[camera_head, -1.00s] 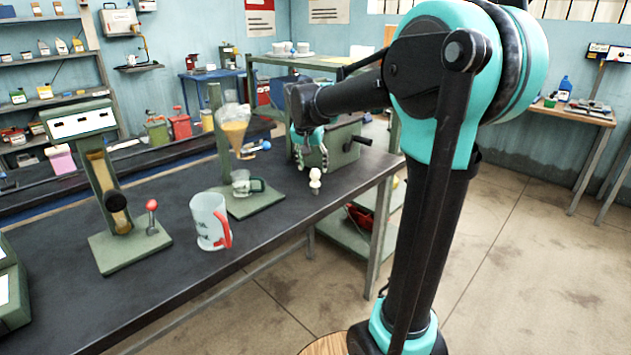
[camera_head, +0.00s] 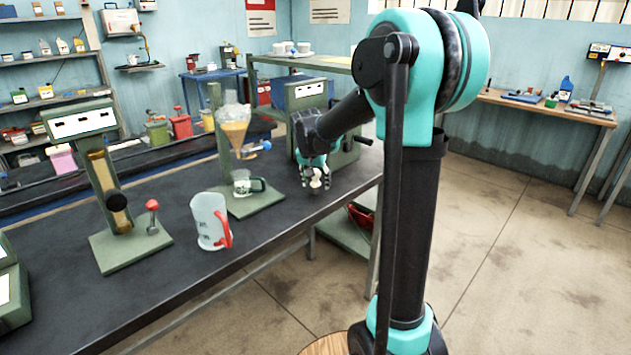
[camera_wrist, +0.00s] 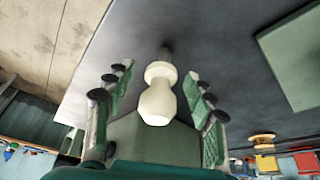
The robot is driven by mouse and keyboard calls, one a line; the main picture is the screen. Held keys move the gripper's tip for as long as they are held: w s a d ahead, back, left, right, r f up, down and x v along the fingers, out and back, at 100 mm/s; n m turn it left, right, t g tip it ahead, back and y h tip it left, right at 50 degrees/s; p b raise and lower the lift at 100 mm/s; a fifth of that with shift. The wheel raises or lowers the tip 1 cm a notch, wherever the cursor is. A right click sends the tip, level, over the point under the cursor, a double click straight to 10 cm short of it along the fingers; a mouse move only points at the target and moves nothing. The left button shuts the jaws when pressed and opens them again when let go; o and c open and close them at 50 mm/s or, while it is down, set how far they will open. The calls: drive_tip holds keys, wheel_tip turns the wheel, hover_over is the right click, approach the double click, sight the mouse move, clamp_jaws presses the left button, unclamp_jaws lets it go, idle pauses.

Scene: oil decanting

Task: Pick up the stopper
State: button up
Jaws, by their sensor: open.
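The stopper (camera_head: 316,180) is a small cream-white knob with a rounded head and narrower neck. It is at the right end of the dark workbench, near its front edge. In the wrist view the stopper (camera_wrist: 158,95) sits between the two fingers. My gripper (camera_head: 315,183) is around the stopper from above, one finger on either side. In the wrist view my gripper (camera_wrist: 158,88) is open, with gaps between both fingers and the stopper. The stopper appears upright on the bench.
A separating funnel with amber liquid (camera_head: 235,125) hangs on a green stand left of my gripper, above a small glass mug (camera_head: 243,184). A clear jug with a red handle (camera_head: 209,220) stands further left. A green box with a crank (camera_head: 343,153) is behind my gripper.

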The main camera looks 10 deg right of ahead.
clamp_jaws()
idle(0.3)
